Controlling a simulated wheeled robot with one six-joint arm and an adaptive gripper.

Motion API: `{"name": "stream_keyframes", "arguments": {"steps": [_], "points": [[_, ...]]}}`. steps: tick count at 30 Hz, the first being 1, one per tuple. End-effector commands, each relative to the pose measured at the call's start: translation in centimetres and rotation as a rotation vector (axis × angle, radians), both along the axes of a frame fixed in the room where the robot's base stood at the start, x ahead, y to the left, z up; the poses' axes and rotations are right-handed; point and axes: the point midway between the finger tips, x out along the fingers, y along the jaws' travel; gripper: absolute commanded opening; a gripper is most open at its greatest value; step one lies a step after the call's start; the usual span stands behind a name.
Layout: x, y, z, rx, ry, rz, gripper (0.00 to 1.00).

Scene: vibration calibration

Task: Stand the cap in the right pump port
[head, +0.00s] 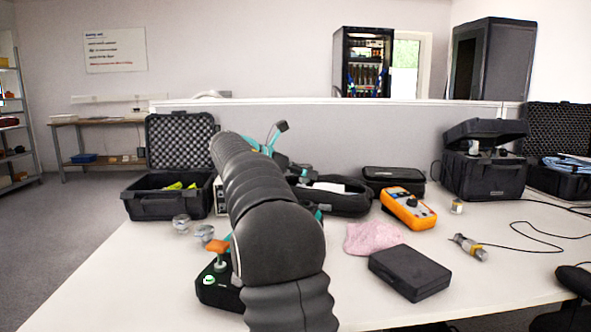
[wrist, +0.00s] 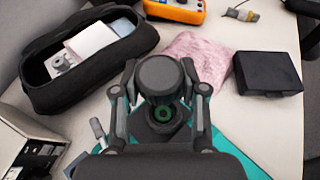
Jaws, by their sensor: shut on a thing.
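In the wrist view my gripper (wrist: 160,84) is shut on the cap (wrist: 160,74), a dark grey round piece with its broad flat face toward the camera. Just below it in the picture is a dark round port with a green ring inside (wrist: 163,114), set in a dark collar on a teal surface (wrist: 239,155). The cap appears apart from this port; its height above the surface is hard to judge. My gripper covers the area around the port, and no second port is clearly visible. In the head view my arm hides the cap and the ports.
An open black pouch (wrist: 90,58), a pink cloth (head: 373,238) and a black box (head: 410,272) lie nearby. An orange meter (head: 408,207) stands behind the cloth. A black control box with an orange-topped lever (head: 217,246) sits left of my arm.

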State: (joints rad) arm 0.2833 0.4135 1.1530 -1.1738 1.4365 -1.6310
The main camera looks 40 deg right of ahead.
Motion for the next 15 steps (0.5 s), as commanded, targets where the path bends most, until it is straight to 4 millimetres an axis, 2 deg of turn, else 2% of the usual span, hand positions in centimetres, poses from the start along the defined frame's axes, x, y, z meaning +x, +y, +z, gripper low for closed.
{"name": "stream_keyframes", "arguments": {"steps": [15], "points": [[0.0,0.0,-2.5,0.0,0.001,0.0,0.06]]}}
